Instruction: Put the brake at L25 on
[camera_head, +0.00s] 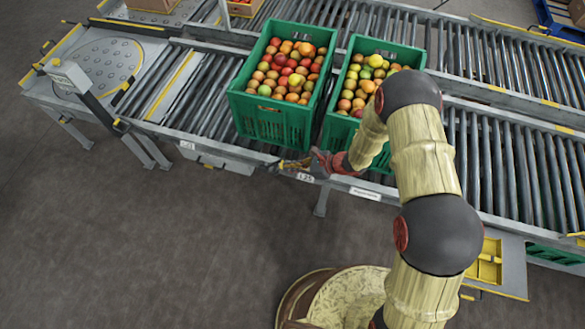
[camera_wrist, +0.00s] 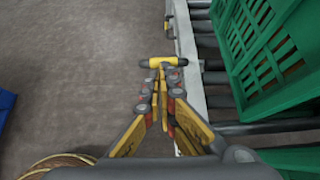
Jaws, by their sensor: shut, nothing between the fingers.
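The L25 label (camera_head: 305,177) is on the front rail of the near roller conveyor, just below my gripper (camera_head: 281,165) in the head view. In the wrist view a brake handle (camera_wrist: 178,62), a yellow T-shaped bar with dark ends, lies crosswise just beyond my fingertips (camera_wrist: 161,84). It is beside the conveyor's side rail. My fingers are shut and empty, and point at the middle of the bar. I cannot tell whether they touch it. In the head view my gripper hides the handle, and its position, on or off, cannot be told.
A second conveyor (camera_head: 480,55) runs behind. A ball-transfer table (camera_head: 100,62) is at the left. The floor (camera_head: 150,240) in front is clear at left.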

